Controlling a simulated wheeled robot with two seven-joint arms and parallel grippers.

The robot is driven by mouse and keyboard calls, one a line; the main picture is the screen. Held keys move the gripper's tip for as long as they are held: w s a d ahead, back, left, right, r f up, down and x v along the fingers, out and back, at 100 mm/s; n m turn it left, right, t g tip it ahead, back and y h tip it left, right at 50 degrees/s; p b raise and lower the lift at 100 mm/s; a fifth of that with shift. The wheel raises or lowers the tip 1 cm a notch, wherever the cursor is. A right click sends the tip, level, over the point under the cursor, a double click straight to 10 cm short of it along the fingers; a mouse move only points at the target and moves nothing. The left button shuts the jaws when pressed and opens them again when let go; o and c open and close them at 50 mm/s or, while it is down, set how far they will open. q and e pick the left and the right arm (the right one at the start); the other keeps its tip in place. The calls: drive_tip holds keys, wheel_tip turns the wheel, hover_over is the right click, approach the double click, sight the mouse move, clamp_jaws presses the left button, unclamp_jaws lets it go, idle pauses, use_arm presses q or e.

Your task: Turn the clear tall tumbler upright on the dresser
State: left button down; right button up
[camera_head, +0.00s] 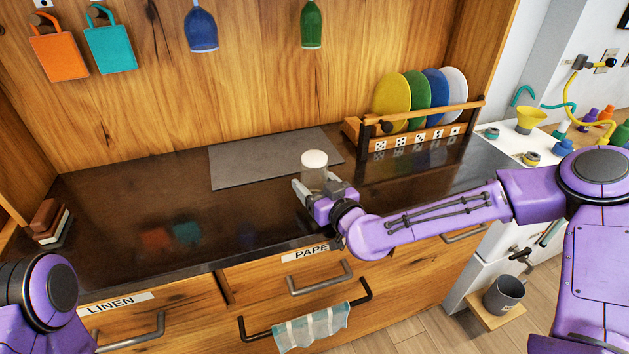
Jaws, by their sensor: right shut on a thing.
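The clear tall tumbler (314,172) is on or just above the dark dresser top (150,205), at the front edge of a grey mat. A pale round face shows at its top, so it looks upside down with its base upward. My right gripper (320,188) is shut around its lower part, with a finger on either side. The tumbler's lower end is partly hidden by the gripper, and I cannot tell if it touches the surface. My left arm (45,300) shows only at the lower left corner; its gripper is out of view.
A grey mat (245,165) lies behind the tumbler. A wooden rack (420,135) with several coloured plates stands at the back right. Bags and glasses hang on the back wall. The dresser's left half is mostly clear.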

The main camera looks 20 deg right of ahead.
drive_tip(key=shift+s+r, duration=0.1)
drive_tip(key=s+r, duration=0.1)
drive_tip(key=s, duration=0.1)
drive_tip(key=s+d+r, duration=0.1)
drive_tip(key=s+r, duration=0.2)
drive_tip(key=shift+s+d, duration=0.2)
drive_tip(key=shift+s, duration=0.1)
drive_tip(key=shift+s+d+r+p, duration=0.15)
drive_tip(key=shift+s+r+p, duration=0.45)
drive_tip(key=shift+p, duration=0.15)
drive_tip(key=p, duration=1.4)
approach(322, 172)
drive_tip(key=shift+s+r, duration=0.3)
drive_tip(key=shift+r, duration=0.3)
drive_tip(key=shift+s+r, duration=0.35)
drive_tip(key=shift+r, duration=0.25)
